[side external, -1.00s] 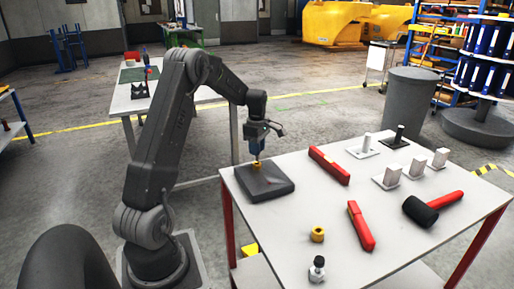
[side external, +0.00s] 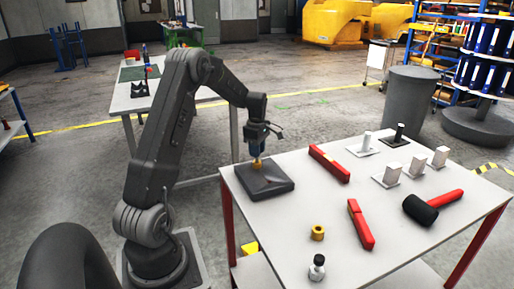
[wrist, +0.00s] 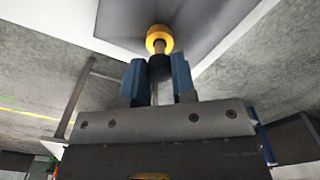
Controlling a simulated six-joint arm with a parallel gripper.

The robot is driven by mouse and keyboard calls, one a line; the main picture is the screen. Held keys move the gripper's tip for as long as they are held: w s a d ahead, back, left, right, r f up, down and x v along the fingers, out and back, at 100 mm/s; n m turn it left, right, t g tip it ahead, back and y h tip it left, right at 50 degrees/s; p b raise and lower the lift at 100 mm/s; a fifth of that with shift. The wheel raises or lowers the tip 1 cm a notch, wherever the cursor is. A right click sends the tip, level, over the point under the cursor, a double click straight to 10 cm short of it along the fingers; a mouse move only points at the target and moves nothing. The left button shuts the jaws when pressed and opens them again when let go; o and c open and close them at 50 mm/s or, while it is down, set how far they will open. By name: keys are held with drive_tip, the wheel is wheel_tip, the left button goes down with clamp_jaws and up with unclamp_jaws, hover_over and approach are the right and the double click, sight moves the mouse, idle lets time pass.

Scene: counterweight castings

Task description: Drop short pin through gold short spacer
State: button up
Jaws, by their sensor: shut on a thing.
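The gold short spacer (wrist: 159,33) shows in the wrist view as a ring over the dark block (wrist: 122,22). In the side external view the gold spacer (side external: 257,164) is on top of the dark block (side external: 264,182). My gripper (wrist: 158,72) has blue fingers, shut on the short pin (wrist: 159,67), whose dark end lies between them. A brownish shaft runs from the dark end to the ring's opening. I cannot tell how deep the pin is in it. In the side external view my gripper (side external: 257,155) is right above the spacer and hides the pin.
Another gold spacer (side external: 318,233) and a small black-topped item (side external: 317,267) stand near the table's front. Bare table (side external: 290,217) surrounds the dark block.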

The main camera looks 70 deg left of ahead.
drive_tip(key=shift+f, duration=1)
drive_tip(key=shift+f, duration=0.35)
drive_tip(key=o, duration=1)
drive_tip(key=shift+r, duration=0.15)
wheel_tip(320, 180, up, 14)
drive_tip(key=shift+f, duration=0.2)
